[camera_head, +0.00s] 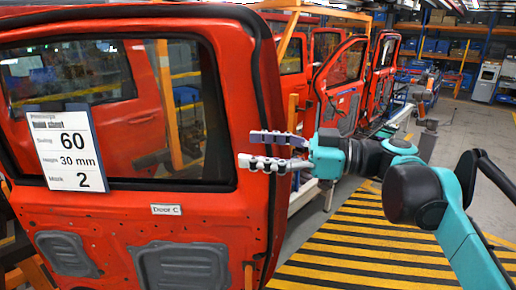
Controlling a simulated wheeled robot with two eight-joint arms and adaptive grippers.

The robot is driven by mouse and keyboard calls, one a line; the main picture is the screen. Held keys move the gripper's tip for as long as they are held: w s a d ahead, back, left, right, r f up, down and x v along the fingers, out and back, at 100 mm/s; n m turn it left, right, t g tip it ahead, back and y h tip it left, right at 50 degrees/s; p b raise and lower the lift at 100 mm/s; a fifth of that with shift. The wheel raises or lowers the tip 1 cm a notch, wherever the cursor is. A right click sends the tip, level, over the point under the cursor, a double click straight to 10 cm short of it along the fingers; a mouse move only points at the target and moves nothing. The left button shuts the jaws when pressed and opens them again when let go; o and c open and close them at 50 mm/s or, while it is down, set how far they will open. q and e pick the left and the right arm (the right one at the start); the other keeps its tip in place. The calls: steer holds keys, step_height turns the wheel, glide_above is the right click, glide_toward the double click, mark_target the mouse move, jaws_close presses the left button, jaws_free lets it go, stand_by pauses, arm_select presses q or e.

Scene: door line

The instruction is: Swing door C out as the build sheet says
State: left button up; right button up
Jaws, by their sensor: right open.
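Door C (215,205) is a large red car door panel with a window, filling the left of the head view. A small label on it reads "Door C" (167,210). The build sheet (68,148), a white card on the door at the left, reads swing 60, height 30 mm and a last line with 2. My right gripper (246,150) is open, its two fingers pointing left across the door's right edge at window-sill height. I cannot tell whether the fingers touch the door. My left gripper is not in view.
More red doors (340,85) hang in a row behind, to the right of door C. The floor at the lower right has yellow and black stripes (350,245). Shelves with blue bins (450,47) stand at the back right.

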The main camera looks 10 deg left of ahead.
steer(key=shift+d, duration=0.1)
steer(key=s+d, duration=0.1)
steer(key=d, duration=1)
steer(key=shift+s+d, duration=0.15)
steer(key=shift+d, duration=0.25)
